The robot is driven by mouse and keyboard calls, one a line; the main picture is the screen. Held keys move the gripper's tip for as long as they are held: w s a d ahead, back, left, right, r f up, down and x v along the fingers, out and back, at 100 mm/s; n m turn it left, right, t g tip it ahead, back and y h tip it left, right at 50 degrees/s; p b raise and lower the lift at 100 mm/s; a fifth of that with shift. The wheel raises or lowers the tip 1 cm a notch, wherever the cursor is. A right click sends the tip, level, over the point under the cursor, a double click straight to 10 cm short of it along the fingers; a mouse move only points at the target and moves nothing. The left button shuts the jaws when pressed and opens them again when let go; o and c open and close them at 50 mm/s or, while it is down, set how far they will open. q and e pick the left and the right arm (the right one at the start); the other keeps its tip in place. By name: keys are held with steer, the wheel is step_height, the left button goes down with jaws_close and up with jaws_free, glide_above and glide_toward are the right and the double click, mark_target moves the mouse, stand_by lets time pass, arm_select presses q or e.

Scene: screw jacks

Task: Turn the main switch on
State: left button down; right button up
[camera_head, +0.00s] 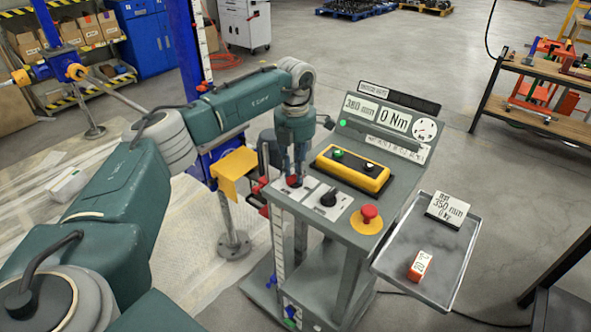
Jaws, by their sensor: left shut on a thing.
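The control cart (345,225) stands in the middle of the view with a sloped panel on top. A red knob, which looks like the main switch (293,181), sits at the panel's left edge. My left gripper (293,172) points down over it, shut on it; the fingers hide most of the knob, so its turn position cannot be told. A black rotary knob (328,198) on a white plate is just to the right of it. My right gripper is not in view.
A yellow box (350,172) with buttons and a red mushroom button (369,213) on a yellow base are on the panel.

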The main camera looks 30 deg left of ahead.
arm_select(q)
steer(key=shift+a+r+n, duration=0.1)
steer(key=shift+r+n, duration=0.05)
steer(key=shift+n, duration=1.35)
steer(key=c, duration=1.6)
jaws_free()
steer(key=shift+r, duration=0.15)
step_height(320, 180, up, 12)
steer(key=shift+f, duration=0.2)
steer(key=shift+s+f, duration=0.1)
